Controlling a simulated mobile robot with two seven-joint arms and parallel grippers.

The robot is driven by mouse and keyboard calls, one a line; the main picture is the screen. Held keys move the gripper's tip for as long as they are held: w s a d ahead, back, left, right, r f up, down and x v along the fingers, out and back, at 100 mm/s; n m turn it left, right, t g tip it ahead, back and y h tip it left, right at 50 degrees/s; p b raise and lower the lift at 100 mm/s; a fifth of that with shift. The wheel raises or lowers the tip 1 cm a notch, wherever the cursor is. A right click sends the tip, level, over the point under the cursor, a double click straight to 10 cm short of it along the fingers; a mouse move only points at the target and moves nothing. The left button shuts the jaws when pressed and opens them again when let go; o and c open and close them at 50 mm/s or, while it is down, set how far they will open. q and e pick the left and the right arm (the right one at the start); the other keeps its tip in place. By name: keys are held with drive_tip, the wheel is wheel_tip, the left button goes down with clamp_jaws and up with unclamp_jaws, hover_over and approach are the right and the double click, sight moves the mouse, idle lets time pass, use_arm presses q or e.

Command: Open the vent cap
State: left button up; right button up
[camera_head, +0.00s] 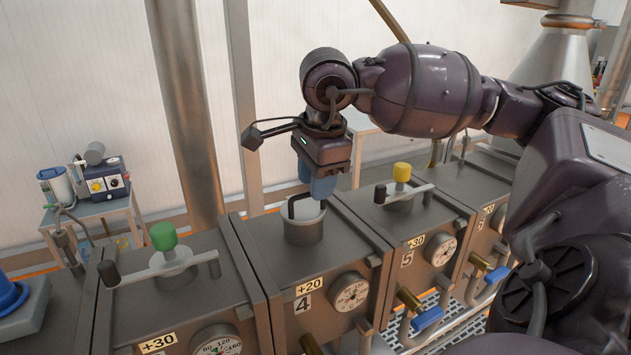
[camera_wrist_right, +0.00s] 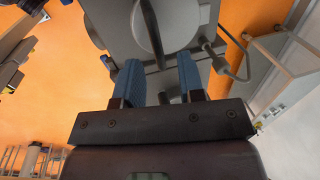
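The vent cap, a round grey lid with a dark bar handle (camera_head: 291,209), sits at a short grey cylindrical port (camera_head: 304,232) on top of the unit marked 4. It also shows in the right wrist view as a grey disc crossed by a dark bar (camera_wrist_right: 153,35). My right gripper (camera_head: 318,188) points down just above the port, and its blue fingers partly cover the cap. In the right wrist view the fingers (camera_wrist_right: 159,75) are apart with nothing clearly held between them. Whether a finger touches the handle cannot be told. My left gripper is not in view.
Neighbouring units carry a green knob (camera_head: 163,236) on the left and a yellow knob (camera_head: 402,172) on the right, each on a crossbar. Gauges and a blue-handled valve (camera_head: 428,317) stick out in front. A thick pipe (camera_head: 187,110) stands behind.

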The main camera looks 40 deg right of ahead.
drive_tip(key=shift+w+f, duration=0.1)
drive_tip(key=shift+f, duration=0.3)
clamp_jaws()
